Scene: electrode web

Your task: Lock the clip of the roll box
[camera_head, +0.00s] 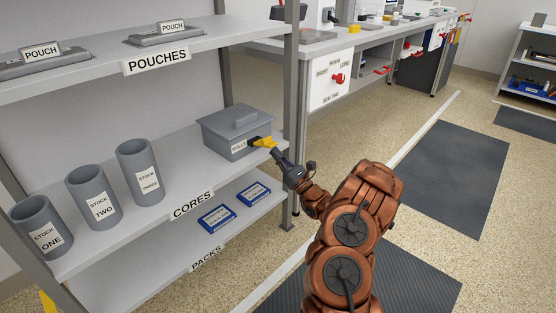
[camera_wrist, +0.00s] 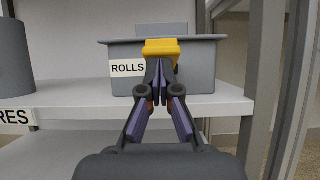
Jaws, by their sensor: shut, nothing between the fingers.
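The roll box (camera_head: 228,136) is a grey lidded box labelled ROLLS on the right end of the CORES shelf. Its lid looks seated. The yellow clip (camera_head: 264,142) is on its front. In the wrist view the box (camera_wrist: 205,82) is straight ahead, and the clip (camera_wrist: 162,46) lies across the lid's front edge, above my fingertips. My gripper (camera_head: 277,153) is shut and empty, with its fingertips (camera_wrist: 160,68) at or just below the clip. I cannot tell whether they touch it. The fingers hide the front of the box below the clip.
Three grey STOCK cylinders (camera_head: 138,172) stand left on the same shelf (camera_head: 185,185). Blue packs (camera_head: 217,217) lie on the shelf below. A grey shelf post (camera_head: 291,120) rises close to the right of the box. The POUCHES shelf (camera_head: 215,37) is above.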

